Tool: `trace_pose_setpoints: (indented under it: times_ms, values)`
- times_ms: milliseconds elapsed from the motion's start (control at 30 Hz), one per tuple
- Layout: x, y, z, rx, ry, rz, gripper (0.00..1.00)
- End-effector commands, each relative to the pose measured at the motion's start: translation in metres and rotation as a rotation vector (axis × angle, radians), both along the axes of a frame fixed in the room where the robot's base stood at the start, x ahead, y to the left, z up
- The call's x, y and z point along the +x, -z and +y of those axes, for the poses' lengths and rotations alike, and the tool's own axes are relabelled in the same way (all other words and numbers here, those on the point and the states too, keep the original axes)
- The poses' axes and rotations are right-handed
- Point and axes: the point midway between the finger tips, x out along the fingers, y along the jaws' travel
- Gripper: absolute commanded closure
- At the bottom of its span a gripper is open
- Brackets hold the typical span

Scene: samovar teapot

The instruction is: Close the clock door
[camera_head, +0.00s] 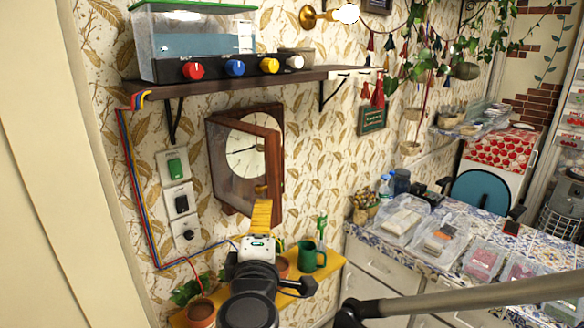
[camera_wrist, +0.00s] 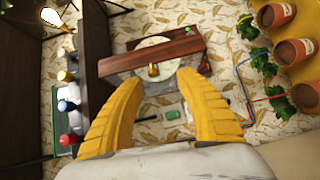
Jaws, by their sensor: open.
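The wooden wall clock (camera_head: 244,140) hangs below the shelf, with a round white dial. Its glazed, wood-framed clock door (camera_head: 273,160) stands ajar, angled out from the case. A small brass knob (camera_head: 261,189) is on the door frame. In the wrist view, the clock door (camera_wrist: 170,52) crosses in front of the dial, with the brass knob (camera_wrist: 153,70) facing me. My gripper (camera_head: 262,204), with yellow fingers, is just below the knob in the head view. In the wrist view my gripper (camera_wrist: 158,82) is open, its fingertips either side of the knob's line; I cannot tell whether they touch the door.
A dark shelf (camera_head: 230,86) with a tank and coloured knobs overhangs the clock. Switches (camera_head: 178,183) and cables are on the wall to its left. A yellow ledge (camera_head: 327,268) below holds potted plants and a green mug (camera_head: 309,256). A tiled counter stands right.

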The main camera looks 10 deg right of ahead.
Motion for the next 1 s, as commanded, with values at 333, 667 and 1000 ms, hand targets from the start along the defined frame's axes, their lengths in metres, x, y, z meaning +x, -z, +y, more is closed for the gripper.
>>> trace_pose_setpoints:
  times_ms: [333,667,1000]
  values:
    - [0.032,-0.011,0.017,-0.060,-0.036,-0.049,0.58]
    - [0.092,-0.011,0.013,-0.059,-0.037,-0.048,0.58]
    - [0.107,-0.012,0.012,-0.058,-0.039,-0.049,0.58]
